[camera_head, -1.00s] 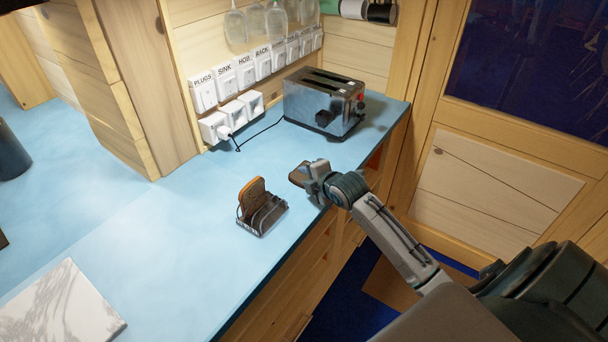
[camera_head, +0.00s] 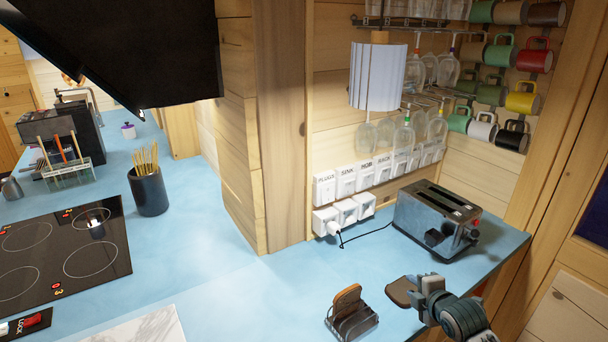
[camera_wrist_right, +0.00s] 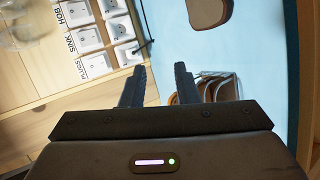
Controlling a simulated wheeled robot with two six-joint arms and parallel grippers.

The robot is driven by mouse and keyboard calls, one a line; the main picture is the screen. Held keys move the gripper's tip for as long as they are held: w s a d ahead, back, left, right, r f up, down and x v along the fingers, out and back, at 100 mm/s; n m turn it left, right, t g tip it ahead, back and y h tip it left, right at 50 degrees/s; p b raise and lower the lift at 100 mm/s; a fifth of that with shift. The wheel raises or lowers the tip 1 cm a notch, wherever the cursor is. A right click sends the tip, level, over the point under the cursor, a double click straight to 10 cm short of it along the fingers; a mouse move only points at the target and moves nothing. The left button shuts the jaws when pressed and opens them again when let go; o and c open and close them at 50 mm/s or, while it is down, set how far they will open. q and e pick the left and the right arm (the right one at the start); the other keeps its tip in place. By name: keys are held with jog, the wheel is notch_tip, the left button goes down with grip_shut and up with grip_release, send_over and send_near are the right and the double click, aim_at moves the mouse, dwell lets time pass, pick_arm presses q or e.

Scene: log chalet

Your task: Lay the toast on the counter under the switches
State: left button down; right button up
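A brown slice of toast (camera_head: 400,291) shows at the left of my right gripper (camera_head: 428,296) in the head view, low over or on the blue counter; its exact height is unclear. In the right wrist view a brown slice (camera_wrist_right: 208,12) shows beyond the fingers, not between them. The right gripper's two dark fingers (camera_wrist_right: 160,85) are apart, with blue counter visible between them. Another slice (camera_head: 347,298) stands in the wire toast rack (camera_head: 352,323). The labelled switches (camera_head: 372,174) are on the wall above the counter. My left gripper is out of view.
A chrome toaster (camera_head: 436,220) stands at the right end of the counter (camera_head: 270,300), its cord running to the sockets (camera_head: 343,213). The counter below the sockets is largely clear. A utensil pot (camera_head: 149,191) and hob (camera_head: 65,250) are at the left.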

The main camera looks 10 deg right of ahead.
jog(key=s+a+f+m+g, duration=0.35)
jog(key=s+m, duration=0.25)
jog(key=s, duration=0.5)
jog(key=s+a+f+m+g, duration=0.2)
jog(key=s+a+m, duration=0.25)
jog(key=s, duration=0.65)
jog(key=s+a+f+m+g, duration=0.25)
jog(key=s+m, duration=0.45)
jog(key=s, duration=0.4)
notch_tip(320, 180, down, 35)
jog(key=d+g+h+b, duration=0.1)
jog(key=d+g+b, duration=0.1)
jog(key=b, duration=0.5)
jog(key=s+f+b, duration=0.2)
jog(key=s+f, duration=0.7)
jog(key=f, duration=0.4)
jog(key=s+d+f+g+b, duration=0.1)
jog(key=s+f+b, duration=0.2)
jog(key=s+f, duration=0.6)
notch_tip(320, 180, down, 5)
jog(key=shift+s+d+r+b, duration=0.15)
jog(key=shift+s+d+b, duration=0.1)
jog(key=shift+b, duration=0.1)
